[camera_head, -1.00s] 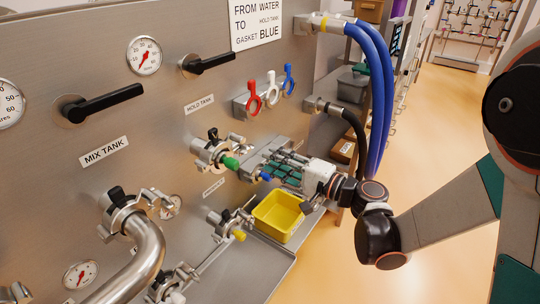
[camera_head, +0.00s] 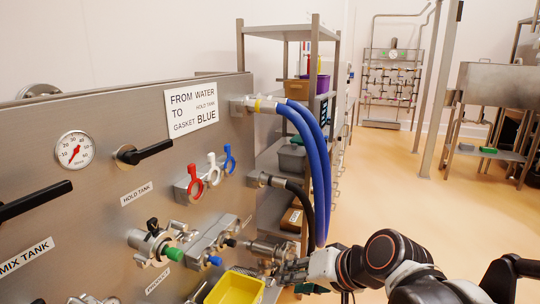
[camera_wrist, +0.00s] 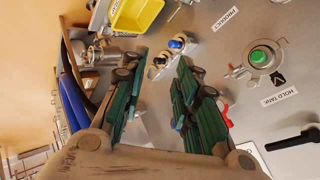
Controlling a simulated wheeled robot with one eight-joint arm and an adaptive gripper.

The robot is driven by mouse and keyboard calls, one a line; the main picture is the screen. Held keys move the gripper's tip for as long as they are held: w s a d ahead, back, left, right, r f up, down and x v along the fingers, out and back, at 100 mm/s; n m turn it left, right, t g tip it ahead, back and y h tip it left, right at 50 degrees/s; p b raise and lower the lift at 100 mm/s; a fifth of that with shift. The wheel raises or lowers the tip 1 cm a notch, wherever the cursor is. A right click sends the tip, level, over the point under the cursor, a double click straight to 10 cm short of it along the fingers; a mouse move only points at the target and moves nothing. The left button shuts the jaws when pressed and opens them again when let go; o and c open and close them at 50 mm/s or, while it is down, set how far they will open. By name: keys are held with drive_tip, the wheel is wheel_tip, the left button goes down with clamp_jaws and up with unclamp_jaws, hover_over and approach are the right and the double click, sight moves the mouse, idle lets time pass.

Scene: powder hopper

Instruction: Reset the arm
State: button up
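My gripper (camera_head: 288,270) is low in the head view, beside the steel panel (camera_head: 75,225) and to the right of the yellow bin (camera_head: 237,290). In the wrist view its two green-padded fingers (camera_wrist: 160,72) stand well apart with nothing held between them. Beyond the fingertips are the panel's fittings, with a blue knob (camera_wrist: 176,43) and a green knob (camera_wrist: 260,57). My arm reaches in from the lower right of the head view, with its elbow end cut off by the frame. Whether the fingers touch the nearby metal fitting cannot be told.
Blue hoses (camera_head: 312,150) and a black hose (camera_head: 300,203) hang from the panel's right edge, close to my arm. Red, white and blue clamps (camera_head: 195,183) are mounted above. A shelf rack (camera_head: 288,33) stands behind. Open floor (camera_head: 400,190) lies to the right.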

drive_tip(key=s+d+n+h, duration=0.1)
drive_tip(key=s+d+h, duration=0.5)
drive_tip(key=s+d, duration=0.4)
drive_tip(key=d+f, duration=0.1)
drive_tip(key=d, duration=0.3)
drive_tip(key=shift+s+d, duration=0.25)
